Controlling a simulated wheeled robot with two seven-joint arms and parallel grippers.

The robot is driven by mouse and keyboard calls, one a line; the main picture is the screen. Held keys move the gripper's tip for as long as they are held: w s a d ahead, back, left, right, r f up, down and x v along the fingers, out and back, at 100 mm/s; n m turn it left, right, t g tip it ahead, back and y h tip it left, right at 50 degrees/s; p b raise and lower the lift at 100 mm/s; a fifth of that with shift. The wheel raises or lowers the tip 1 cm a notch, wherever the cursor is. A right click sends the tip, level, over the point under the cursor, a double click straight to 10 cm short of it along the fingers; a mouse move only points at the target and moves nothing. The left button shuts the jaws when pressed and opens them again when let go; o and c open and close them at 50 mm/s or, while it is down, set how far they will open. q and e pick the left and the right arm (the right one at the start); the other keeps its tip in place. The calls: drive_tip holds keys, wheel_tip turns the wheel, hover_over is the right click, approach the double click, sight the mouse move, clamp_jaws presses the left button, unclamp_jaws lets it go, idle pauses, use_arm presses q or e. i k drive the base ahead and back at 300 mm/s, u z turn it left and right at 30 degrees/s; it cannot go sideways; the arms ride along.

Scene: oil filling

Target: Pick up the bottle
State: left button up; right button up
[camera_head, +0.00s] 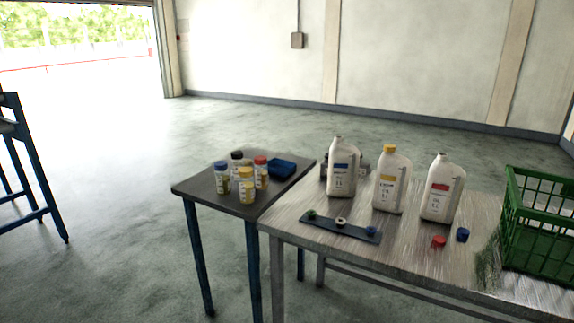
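Three white oil bottles stand upright on the long table. The left bottle (342,168) has a blue label and no coloured cap. The middle bottle (391,180) has a yellow cap and a yellow label. The right bottle (441,189) has a red label and no coloured cap. Several small jars (246,186) with coloured lids stand grouped on the small dark table (208,186). Neither of my grippers is in view.
A dark strip (340,229) with small caps lies at the long table's (400,262) front left. A red cap (439,241) and a blue cap (462,235) lie before the right bottle. A green crate (540,222) stands at right. A blue tray (282,168) sits left.

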sight(343, 158)
drive_tip(key=u, duration=0.3)
drive_tip(key=i, duration=0.95)
drive_tip(key=z, duration=0.25)
